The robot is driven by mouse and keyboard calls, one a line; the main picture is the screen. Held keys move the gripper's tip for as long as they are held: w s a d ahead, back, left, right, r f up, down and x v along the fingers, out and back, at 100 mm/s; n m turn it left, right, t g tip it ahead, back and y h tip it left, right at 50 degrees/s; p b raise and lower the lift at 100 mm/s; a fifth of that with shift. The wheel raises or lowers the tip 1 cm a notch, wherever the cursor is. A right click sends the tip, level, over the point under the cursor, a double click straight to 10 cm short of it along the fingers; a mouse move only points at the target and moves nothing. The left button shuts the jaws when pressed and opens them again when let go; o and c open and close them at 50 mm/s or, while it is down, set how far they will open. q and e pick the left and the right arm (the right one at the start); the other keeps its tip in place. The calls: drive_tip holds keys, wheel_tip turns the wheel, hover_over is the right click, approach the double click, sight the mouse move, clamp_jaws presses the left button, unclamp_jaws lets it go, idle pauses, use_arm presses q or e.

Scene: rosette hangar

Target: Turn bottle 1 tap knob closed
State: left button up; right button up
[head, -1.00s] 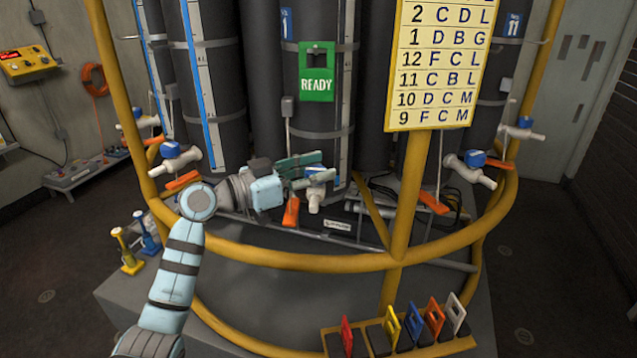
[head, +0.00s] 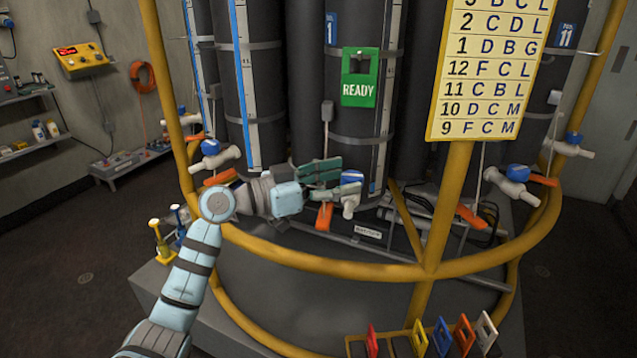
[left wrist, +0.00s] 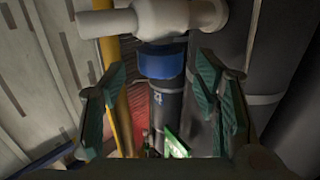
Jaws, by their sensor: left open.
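Bottle 1 is the dark cylinder behind the green READY tag (head: 360,77), with a blue label 1 (head: 331,29) beside it. Its white tap (head: 348,208) has a blue knob (head: 353,177) on top. My left gripper (head: 347,176) reaches in from the left, its green-padded fingers open around the knob. In the left wrist view the blue knob (left wrist: 162,61) shows between the open fingers (left wrist: 160,92), beside the white tap body (left wrist: 150,18). I cannot tell whether a finger touches it. My right gripper is not in view.
A yellow rail (head: 330,262) curves in front of the bottles, with a yellow post (head: 440,210) to the right of the tap. An orange handle (head: 323,216) hangs just below my left gripper. Other taps stand left (head: 220,158) and right (head: 512,184).

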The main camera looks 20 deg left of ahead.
use_arm(q)
drive_tip(key=v, duration=0.9)
